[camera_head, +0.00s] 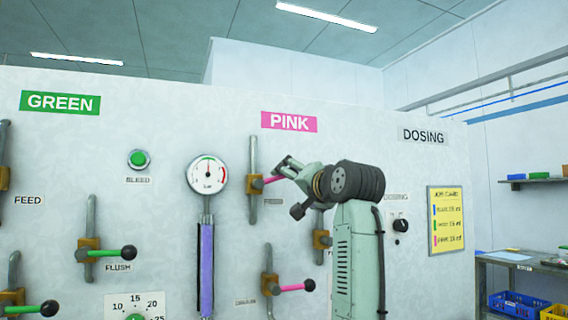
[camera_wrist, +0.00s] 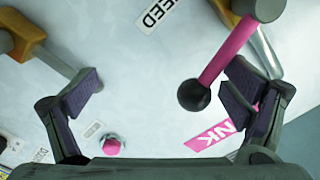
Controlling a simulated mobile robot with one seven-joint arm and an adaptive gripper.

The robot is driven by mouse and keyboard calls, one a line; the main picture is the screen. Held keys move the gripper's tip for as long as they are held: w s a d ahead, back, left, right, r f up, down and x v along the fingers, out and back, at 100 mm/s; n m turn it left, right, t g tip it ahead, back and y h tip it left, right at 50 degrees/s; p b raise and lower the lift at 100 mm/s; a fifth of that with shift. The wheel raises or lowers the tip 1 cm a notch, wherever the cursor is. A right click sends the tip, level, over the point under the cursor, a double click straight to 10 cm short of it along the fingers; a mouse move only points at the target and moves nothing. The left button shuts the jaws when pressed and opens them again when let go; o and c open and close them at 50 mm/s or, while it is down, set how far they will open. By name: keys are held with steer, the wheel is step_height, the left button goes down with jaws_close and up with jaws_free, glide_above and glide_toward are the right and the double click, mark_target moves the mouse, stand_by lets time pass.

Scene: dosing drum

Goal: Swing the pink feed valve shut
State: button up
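The pink feed valve has a pink lever (camera_head: 271,180) that sticks out to the right from a brass body (camera_head: 256,182) on a vertical grey pipe, under the PINK sign. In the wrist view the pink lever (camera_wrist: 228,52) runs from a grey hub at the top down to a black ball knob (camera_wrist: 194,95). My gripper (camera_wrist: 165,88) is open, its fingers wide apart. The knob lies between them in the picture, close to the right finger; I cannot tell whether they touch. In the head view my gripper (camera_head: 288,168) is at the lever's outer end and hides the knob.
A lower valve with a pink lever (camera_head: 291,288) stands below. Another brass valve (camera_head: 321,240) is partly hidden by my arm. A gauge (camera_head: 208,173) over a purple column is to the left. A pink button (camera_wrist: 112,146) shows in the wrist view. Green-lever valves are further left.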

steer(key=shift+f, duration=0.55)
steer(key=shift+a+r, duration=0.15)
steer(key=shift+s+a+r+p, duration=0.15)
steer(key=shift+a+r+p, duration=0.15)
steer(key=shift+a+r, duration=0.15)
steer(key=shift+d, duration=0.1)
steer(key=b+v, duration=0.3)
steer(key=v, duration=0.6)
steer(key=shift+b, duration=0.35)
